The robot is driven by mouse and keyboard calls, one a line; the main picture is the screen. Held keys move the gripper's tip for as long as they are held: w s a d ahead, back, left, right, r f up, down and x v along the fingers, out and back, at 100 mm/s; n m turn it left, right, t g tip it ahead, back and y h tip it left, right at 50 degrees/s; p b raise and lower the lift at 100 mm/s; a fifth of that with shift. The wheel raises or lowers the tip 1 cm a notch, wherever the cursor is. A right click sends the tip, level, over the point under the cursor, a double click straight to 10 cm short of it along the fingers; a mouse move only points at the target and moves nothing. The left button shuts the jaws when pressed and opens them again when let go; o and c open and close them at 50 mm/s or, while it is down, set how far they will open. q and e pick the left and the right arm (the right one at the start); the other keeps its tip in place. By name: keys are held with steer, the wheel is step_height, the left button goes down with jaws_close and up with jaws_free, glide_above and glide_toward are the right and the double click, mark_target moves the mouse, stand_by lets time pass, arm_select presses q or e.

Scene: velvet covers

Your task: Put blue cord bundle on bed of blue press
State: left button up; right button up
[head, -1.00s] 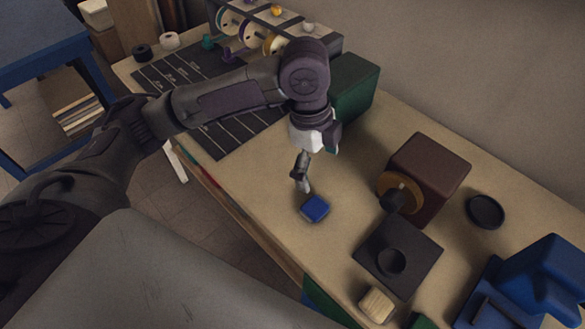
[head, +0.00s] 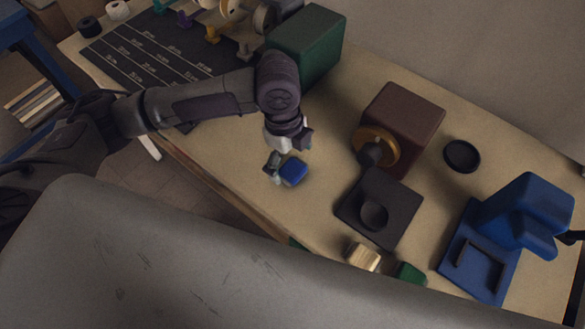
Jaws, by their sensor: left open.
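The blue cord bundle (head: 294,172) is a small blue block on the tan workbench, left of the black square plate. My left gripper (head: 277,169) reaches down from above at its left side, fingers beside it. The gripper is open, and I cannot tell whether a finger touches the bundle. The blue press (head: 528,212) stands at the right end of the bench. Its flat blue bed (head: 463,272) carries a dark angled rail and holds no bundle. My right gripper is not in view.
A brown box with a brass wheel (head: 405,118), a black plate with a round cup (head: 352,212) and a black dish (head: 462,156) lie between bundle and press. A wooden block (head: 363,256) and a green block (head: 411,273) sit at the front edge. A green box (head: 309,42) stands behind.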

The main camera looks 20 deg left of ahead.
mark_target(292, 168)
arm_select(q)
step_height(292, 168, down, 2)
steer(key=shift+d+f, duration=0.1)
steer(key=shift+f, duration=0.3)
steer(key=c, duration=1.1)
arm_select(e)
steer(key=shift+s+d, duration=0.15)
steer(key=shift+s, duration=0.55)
arm_select(q)
step_height(292, 168, up, 10)
steer(key=a+r+n, duration=0.2)
steer(key=n, duration=0.5)
steer(key=w+a+r+n+t+y, duration=0.1)
steer(key=a+r+n, duration=0.1)
steer(key=n, duration=0.5)
steer(key=a+r+n+t, duration=0.1)
steer(key=a+r+n, duration=0.1)
steer(key=n, duration=0.6)
steer(key=shift+w+a+r, duration=0.15)
steer(key=shift+a+r, duration=0.05)
steer(key=shift+a, duration=0.45)
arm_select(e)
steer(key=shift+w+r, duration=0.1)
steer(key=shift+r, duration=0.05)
